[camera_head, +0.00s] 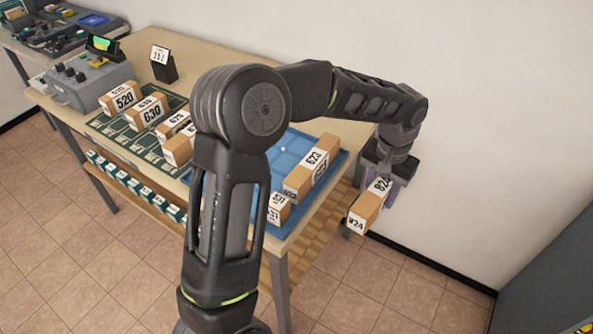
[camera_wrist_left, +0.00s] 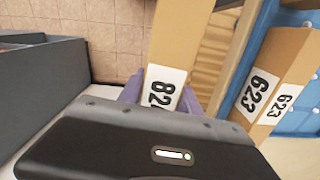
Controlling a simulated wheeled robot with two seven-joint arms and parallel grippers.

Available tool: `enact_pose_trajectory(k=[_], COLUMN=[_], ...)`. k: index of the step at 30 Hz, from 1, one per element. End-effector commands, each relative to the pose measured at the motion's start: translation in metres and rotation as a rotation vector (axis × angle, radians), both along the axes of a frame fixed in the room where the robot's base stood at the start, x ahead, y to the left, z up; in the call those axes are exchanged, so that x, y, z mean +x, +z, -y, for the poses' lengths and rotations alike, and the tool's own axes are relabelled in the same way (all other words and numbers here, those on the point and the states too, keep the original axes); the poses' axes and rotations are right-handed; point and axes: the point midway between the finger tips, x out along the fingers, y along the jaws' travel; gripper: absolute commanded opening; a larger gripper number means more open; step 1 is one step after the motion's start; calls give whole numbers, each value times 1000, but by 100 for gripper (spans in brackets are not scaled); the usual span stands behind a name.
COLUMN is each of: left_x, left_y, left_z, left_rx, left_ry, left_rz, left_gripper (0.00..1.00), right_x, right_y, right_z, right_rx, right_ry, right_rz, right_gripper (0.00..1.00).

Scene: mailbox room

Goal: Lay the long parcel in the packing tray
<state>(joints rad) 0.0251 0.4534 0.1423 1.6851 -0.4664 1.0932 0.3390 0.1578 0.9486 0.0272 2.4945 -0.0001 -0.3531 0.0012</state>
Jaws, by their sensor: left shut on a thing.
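My left gripper (camera_head: 393,188) is shut on a brown box parcel labelled 824 (camera_head: 364,210), holding it in the air beyond the table's right edge. In the left wrist view the purple fingers (camera_wrist_left: 160,97) grip the 824 parcel (camera_wrist_left: 181,38), whose far end runs out of the picture. The blue packing tray (camera_head: 296,143) lies on the table, left of the held parcel, partly hidden by my arm. A long parcel labelled 623 (camera_head: 312,170) lies in it, also seen in the left wrist view (camera_wrist_left: 276,72). My right gripper is not in view.
A smaller parcel (camera_head: 278,208) is at the tray's near end. Several parcels, such as 520 (camera_head: 121,97) and 630 (camera_head: 147,111), stand on a green mat. A grey device (camera_head: 88,78) and number stand (camera_head: 162,64) are behind. A dark cabinet (camera_head: 555,265) stands at right.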

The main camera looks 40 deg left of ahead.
Motion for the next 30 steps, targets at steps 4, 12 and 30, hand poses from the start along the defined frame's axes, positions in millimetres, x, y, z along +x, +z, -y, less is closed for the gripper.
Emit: enact_pose_trajectory(k=[4,12,30], left_x=[0,0,-35], left_y=[-8,-7,50], left_z=[0,0,-102], left_rx=[-1,-1,4], left_ry=[0,0,167], left_rz=[2,2,5], left_gripper=[0,0,0], right_x=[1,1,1], right_y=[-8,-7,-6], right_z=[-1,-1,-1], right_rx=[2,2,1], right_ry=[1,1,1], right_rz=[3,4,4], right_gripper=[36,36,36])
